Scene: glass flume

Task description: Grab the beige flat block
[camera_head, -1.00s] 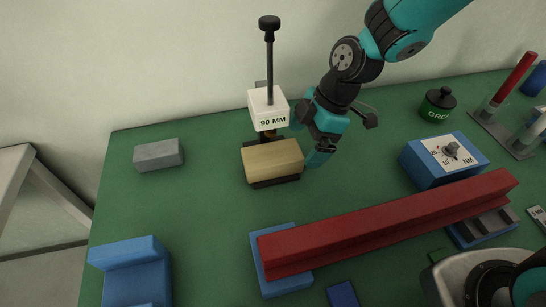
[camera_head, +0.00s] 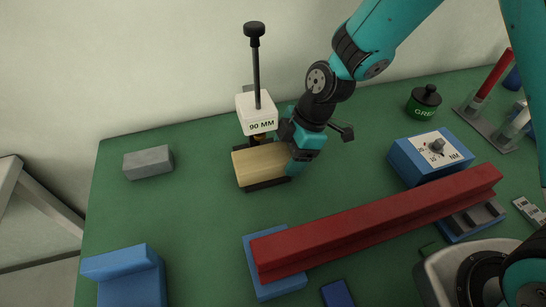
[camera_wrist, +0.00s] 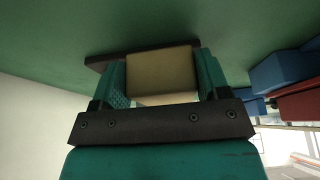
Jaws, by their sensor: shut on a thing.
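The beige flat block (camera_head: 259,164) lies on a dark base plate (camera_head: 266,184) at the foot of the white "90 MM" gauge. My gripper (camera_head: 291,150) reaches it from the right and is shut on it. In the wrist view the block (camera_wrist: 160,76) sits between the two teal fingers of my gripper (camera_wrist: 160,82), with the dark plate (camera_wrist: 103,62) beyond it. The far finger is mostly hidden in the head view.
The white "90 MM" gauge (camera_head: 257,113) with a tall black-knobbed rod stands right behind the block. A grey block (camera_head: 148,162) lies left. A red beam (camera_head: 375,222) lies in front, near a blue dial box (camera_head: 430,158). Green table between is clear.

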